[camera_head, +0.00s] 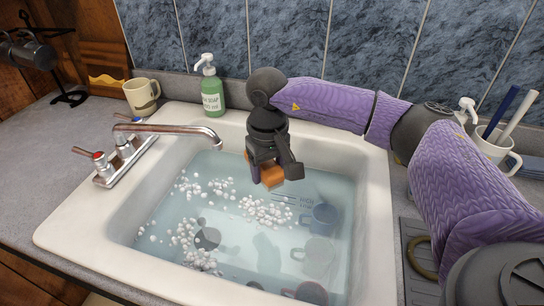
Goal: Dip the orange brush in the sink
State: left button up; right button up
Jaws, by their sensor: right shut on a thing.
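The white sink (82,238) is filled with bluish water (225,168) with white foam bubbles on it. My right gripper (268,178) points down over the back middle of the sink. It is shut on the orange brush (271,177), whose orange block shows below and between the fingers. The brush is at or just above the water; I cannot tell whether it touches. The rest of the brush is hidden by the gripper. My left gripper is not in view.
A metal faucet (170,129) reaches over the sink's left side. A green soap bottle (211,92) and a beige mug (141,96) stand behind it. Several mugs lie under the water, one (320,217) at right. A white cup with brushes (493,146) stands at right.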

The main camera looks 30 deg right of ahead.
jog(key=shift+w+a+f, duration=0.1)
jog(key=shift+a+f, duration=0.1)
jog(key=shift+f, duration=0.05)
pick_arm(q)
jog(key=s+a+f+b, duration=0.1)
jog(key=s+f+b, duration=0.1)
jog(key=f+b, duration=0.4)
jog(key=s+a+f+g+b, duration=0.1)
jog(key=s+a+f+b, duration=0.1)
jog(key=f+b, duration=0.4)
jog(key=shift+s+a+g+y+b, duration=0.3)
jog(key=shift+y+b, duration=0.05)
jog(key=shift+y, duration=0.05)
pick_arm(e)
notch_tip(320, 180, down, 18)
jog(key=shift+d+r, duration=0.2)
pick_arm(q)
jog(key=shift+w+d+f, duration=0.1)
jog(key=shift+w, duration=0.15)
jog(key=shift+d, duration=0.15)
pick_arm(e)
jog(key=shift+s, duration=0.2)
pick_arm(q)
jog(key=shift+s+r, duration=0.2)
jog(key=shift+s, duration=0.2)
pick_arm(e)
jog(key=shift+s+d, duration=0.35)
jog(key=shift+s, duration=0.05)
